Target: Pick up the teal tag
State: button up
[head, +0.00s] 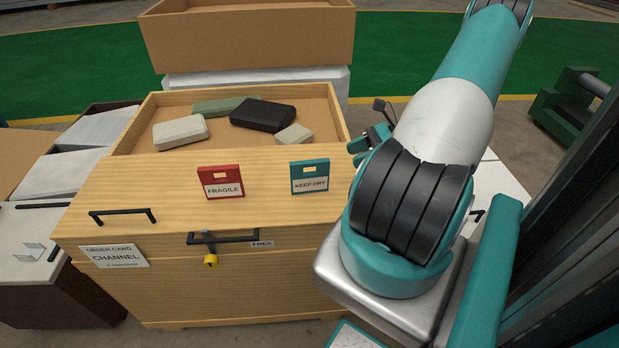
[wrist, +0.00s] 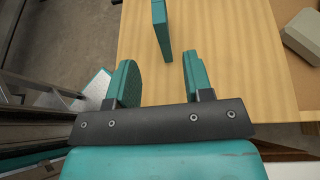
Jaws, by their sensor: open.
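The teal tag (head: 310,177) stands upright on the wooden cabinet top, with a white "KEEP DRY" label and a slot near its upper edge. In the wrist view the teal tag (wrist: 161,27) appears as a narrow upright slab, cut off by the top edge. My gripper (wrist: 161,80) is open and empty, and the tag lies beyond its fingertips, roughly in line with the gap between them. In the head view my gripper (head: 370,139) shows partly to the right of the tag, largely hidden by my arm.
A red "FRAGILE" tag (head: 220,182) stands left of the teal one. Behind them an open tray section (head: 225,137) holds several blocks, including a black one (head: 263,114). Black handles (head: 222,238) and a yellow padlock (head: 210,261) are on the cabinet. Bare wood separates the tags.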

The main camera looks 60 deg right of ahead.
aim_at(320, 172)
jog(key=p+x, duration=0.1)
jog(key=x, duration=0.9)
jog(key=shift+w, duration=0.2)
grip_shut()
